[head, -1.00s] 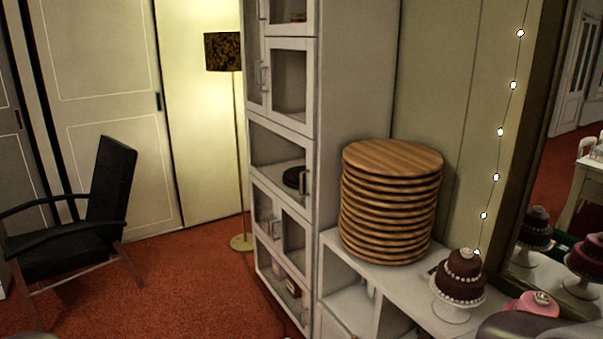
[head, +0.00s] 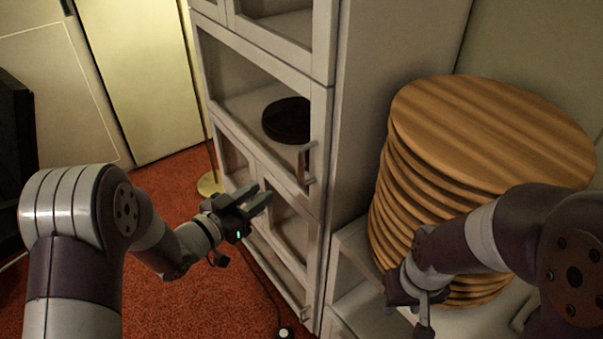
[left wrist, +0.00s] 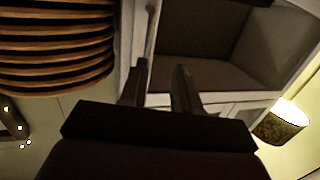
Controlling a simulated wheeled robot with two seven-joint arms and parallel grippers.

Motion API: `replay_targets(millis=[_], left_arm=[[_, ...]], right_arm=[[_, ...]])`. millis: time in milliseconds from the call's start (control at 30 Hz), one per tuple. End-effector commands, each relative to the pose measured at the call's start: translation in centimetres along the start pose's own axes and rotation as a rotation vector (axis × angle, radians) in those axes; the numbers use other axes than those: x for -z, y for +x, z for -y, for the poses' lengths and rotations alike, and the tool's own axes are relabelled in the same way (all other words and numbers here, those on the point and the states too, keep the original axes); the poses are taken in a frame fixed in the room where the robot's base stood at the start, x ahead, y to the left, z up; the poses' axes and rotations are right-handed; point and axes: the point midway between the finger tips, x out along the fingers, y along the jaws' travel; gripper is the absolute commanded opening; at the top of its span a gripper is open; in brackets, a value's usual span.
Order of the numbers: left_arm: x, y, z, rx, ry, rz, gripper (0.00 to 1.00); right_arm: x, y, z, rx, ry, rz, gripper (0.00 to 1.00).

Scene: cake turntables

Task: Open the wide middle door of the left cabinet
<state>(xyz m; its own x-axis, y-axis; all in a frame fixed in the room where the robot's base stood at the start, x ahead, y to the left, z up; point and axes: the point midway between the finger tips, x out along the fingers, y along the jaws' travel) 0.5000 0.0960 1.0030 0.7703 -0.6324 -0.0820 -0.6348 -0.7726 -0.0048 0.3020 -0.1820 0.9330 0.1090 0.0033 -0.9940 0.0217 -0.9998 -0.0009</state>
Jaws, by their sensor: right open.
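The wide middle door (head: 228,78) of the white cabinet is a framed glass pane and looks shut. Its upright bar handle (head: 307,165) is at its right edge. A dark round object (head: 288,120) shows behind the pane. My left gripper (head: 254,196) is open and empty, in front of the cabinet, lower than the handle and to its left, apart from it. In the left wrist view its two fingers (left wrist: 160,85) stand apart before the cabinet front, and a bar handle (left wrist: 151,28) shows beyond them. My right gripper (head: 424,312) is open, low in front of the plate stack, its fingers partly hidden.
A tall stack of round wooden boards (head: 480,130) stands on the low white shelf (head: 360,290) right of the cabinet. Smaller glass doors (head: 285,215) sit below the middle door. A lamp base (head: 210,184) stands behind left. The red carpet (head: 175,310) is open in front.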

Motion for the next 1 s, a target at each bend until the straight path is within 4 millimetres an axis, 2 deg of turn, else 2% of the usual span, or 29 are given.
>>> replay_targets(millis=[167, 400, 600, 767, 967, 1000], left_arm=[[0.7, 1.5, -1.2, -0.067, -0.010, -0.079, 0.31], [1.3, 7.6, -1.6, -0.065, -0.009, -0.078, 0.31], [1.5, 11.4, -1.8, -0.062, -0.009, -0.077, 0.31], [1.6, 12.5, -1.8, -0.060, -0.010, -0.078, 0.31], [1.6, 12.5, -1.8, -0.059, -0.010, -0.077, 0.31], [1.6, 12.5, -1.8, -0.059, -0.009, -0.077, 0.28]], right_arm=[[0.0, 0.0, 0.0, 0.000, 0.000, 0.000, 0.43], [0.1, -0.7, 0.0, 0.000, 0.000, -0.001, 0.43], [0.1, -1.1, 0.0, 0.000, 0.000, -0.001, 0.43], [0.1, -1.1, 0.0, 0.000, 0.000, -0.001, 0.43], [0.1, -1.1, 0.0, 0.000, 0.000, -0.001, 0.43], [0.1, -1.1, 0.0, 0.000, 0.000, -0.001, 0.43]])
